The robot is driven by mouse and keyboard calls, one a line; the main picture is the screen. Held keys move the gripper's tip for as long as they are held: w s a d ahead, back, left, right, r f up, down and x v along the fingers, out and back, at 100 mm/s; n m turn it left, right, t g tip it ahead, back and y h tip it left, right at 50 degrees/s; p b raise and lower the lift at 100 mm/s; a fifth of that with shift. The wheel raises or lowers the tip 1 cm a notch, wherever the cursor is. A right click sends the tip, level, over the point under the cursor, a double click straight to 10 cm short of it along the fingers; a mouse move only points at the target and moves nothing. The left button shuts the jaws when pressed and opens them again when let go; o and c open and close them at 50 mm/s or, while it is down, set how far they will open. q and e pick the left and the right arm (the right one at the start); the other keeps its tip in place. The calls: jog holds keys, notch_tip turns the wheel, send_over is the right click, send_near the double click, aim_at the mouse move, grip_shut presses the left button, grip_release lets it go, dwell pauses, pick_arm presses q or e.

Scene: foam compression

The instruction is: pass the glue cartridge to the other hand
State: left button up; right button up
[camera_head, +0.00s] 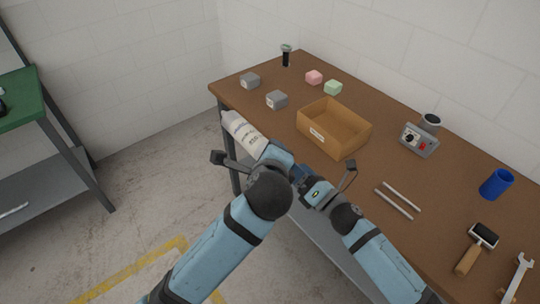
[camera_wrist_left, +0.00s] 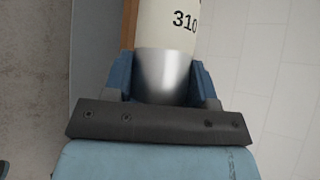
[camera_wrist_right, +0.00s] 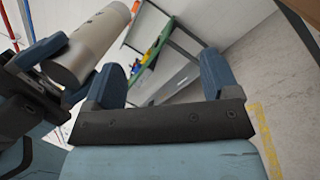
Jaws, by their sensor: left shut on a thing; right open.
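The glue cartridge (camera_head: 243,133) is a white-grey cylinder with dark print, tilted in the air off the table's near left edge. My left gripper (camera_head: 275,155) is shut on its lower end. In the left wrist view the cartridge (camera_wrist_left: 180,22) shows "310" above a shiny grey end between the blue fingers (camera_wrist_left: 161,75). My right gripper (camera_head: 302,175) is open and empty, close to the right of the left gripper. In the right wrist view the cartridge (camera_wrist_right: 90,45) is left of my right gripper's spread fingers (camera_wrist_right: 166,72), not between them.
A green-topped bench (camera_head: 20,105) stands left.

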jog(key=s+d+f+m+g+h, duration=0.1)
jog(key=s+d+f+m+h, duration=0.2)
jog(key=s+f+m, duration=0.3)
jog(key=s+d+f+m+g+h, duration=0.1)
jog(key=s+d+f+m+h, duration=0.3)
jog(key=s+m, duration=0.6)
jog(key=s+d+f+m+g+h, duration=0.1)
jog(key=s+d+f+m+h, duration=0.2)
jog(key=s+d+f+m, duration=0.4)
jog(key=s+f+m, duration=0.1)
jog(key=m, duration=0.8)
jog(key=shift+g+h, duration=0.3)
jog(key=shift+h, duration=0.1)
